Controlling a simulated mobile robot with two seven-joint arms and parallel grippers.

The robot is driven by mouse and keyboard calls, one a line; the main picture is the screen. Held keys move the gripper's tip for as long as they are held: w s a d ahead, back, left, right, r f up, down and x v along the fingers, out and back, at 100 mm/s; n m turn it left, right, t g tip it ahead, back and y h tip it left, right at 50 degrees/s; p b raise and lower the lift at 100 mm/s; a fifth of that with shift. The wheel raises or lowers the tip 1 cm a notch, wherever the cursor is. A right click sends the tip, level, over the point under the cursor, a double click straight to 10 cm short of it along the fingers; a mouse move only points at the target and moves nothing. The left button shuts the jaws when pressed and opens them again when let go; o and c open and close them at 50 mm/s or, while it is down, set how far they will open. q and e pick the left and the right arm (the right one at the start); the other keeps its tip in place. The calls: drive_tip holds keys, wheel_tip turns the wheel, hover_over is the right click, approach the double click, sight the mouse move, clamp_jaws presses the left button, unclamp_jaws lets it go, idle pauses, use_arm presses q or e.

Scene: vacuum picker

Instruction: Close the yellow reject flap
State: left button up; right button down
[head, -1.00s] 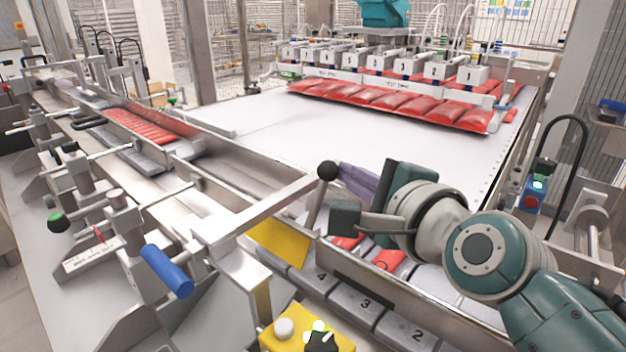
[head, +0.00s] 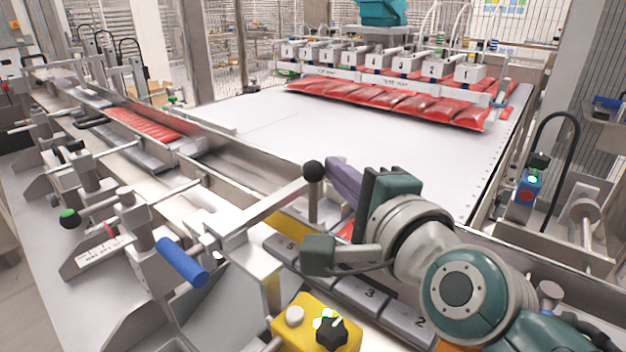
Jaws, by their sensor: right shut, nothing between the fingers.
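The yellow reject flap (head: 293,226) shows in the head view as a thin yellow strip along the near side of the conveyor channel. Most of it is hidden behind the metal bar and my right arm. A black ball knob (head: 313,171) on an upright metal rod stands at the end of the bar, just beside the strip. My right gripper (head: 338,172) is shut and empty, with its purple fingers at the right of the knob. They look touching or very close; I cannot tell which. My left gripper is not in view.
A blue handle (head: 182,262) and a yellow control box (head: 316,323) with a black dial stand in front. Grey numbered blocks (head: 370,294) line up under my right arm. Red pouches (head: 400,100) hang beneath the picker heads at the back. The white belt (head: 270,128) is mostly clear.

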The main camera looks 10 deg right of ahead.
idle(0.4)
drive_tip(key=s+d, duration=0.1)
drive_tip(key=s, duration=0.8)
drive_tip(key=shift+s+d+r, duration=0.2)
drive_tip(key=shift+s+r, duration=0.2)
drive_tip(key=shift+r, duration=0.05)
